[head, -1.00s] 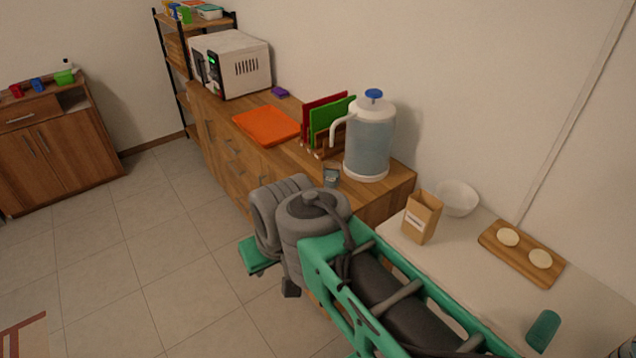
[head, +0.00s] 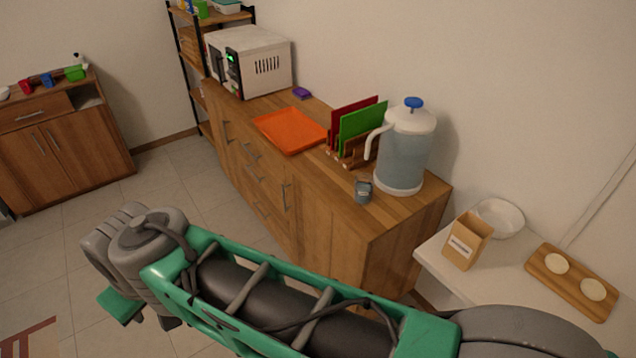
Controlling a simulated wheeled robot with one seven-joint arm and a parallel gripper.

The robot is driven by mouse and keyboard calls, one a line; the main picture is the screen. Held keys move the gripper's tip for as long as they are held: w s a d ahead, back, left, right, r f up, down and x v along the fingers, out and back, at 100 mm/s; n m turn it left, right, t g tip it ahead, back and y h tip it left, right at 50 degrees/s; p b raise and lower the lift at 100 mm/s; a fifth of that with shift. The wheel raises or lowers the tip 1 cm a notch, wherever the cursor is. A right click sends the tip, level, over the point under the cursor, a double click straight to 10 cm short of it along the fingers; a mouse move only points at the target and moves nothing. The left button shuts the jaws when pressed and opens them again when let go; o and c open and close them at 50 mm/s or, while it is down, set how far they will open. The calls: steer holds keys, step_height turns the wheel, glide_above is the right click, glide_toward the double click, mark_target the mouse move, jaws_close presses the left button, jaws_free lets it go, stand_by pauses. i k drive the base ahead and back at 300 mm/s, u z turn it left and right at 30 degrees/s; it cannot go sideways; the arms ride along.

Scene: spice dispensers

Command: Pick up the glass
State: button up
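A small grey glass (head: 363,191) stands on the wooden counter (head: 330,195), near its front edge. It is just in front and to the left of the large water dispenser (head: 405,150) and looks upright. My green and grey arm stretches across the lower part of the view, in front of the counter, with its grey joint at the left. My gripper's fingers do not show; they are hidden or out of the picture.
An orange tray (head: 290,131), a rack with red and green boards (head: 362,122) and a microwave (head: 250,62) stand along the counter.

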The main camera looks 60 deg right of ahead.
mark_target(364, 182)
steer(key=z, duration=0.15)
steer(key=i, duration=0.75)
steer(key=z, duration=1.05)
steer(key=i, duration=0.4)
steer(key=z, duration=0.45)
